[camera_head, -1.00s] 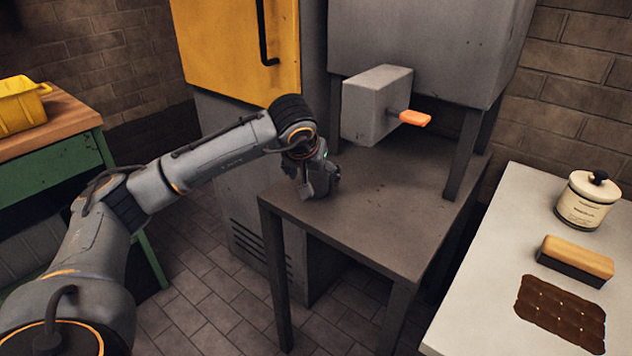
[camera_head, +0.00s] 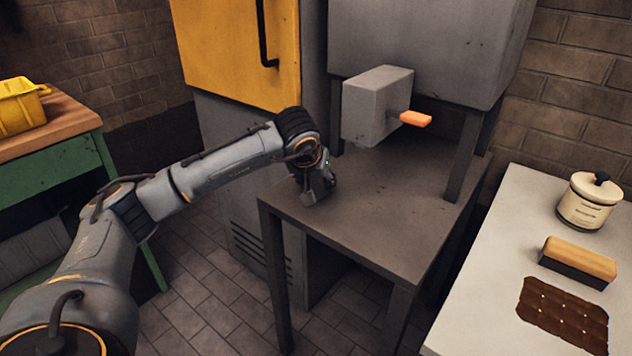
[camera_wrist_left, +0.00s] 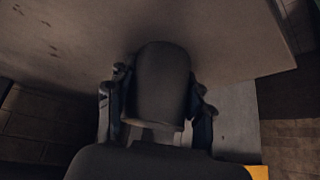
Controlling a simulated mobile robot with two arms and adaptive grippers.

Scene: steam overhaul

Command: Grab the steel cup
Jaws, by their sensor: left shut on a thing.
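My left gripper (camera_head: 318,190) is low over the near left part of the dark metal table (camera_head: 385,215). In the left wrist view its two fingers stand on either side of a dark grey, rounded, smooth thing (camera_wrist_left: 162,85), which looks like the steel cup, and are shut on it. The cup is dim there, and its far end is against the table surface in the picture; I cannot tell whether it touches. My right gripper is not in view.
A grey box with an orange handle (camera_head: 416,118) juts out above the table. A white table at right holds a lidded jar (camera_head: 588,203), a brush (camera_head: 577,262) and a chocolate-brown slab (camera_head: 563,316). A yellow container (camera_head: 20,105) stands on the left bench.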

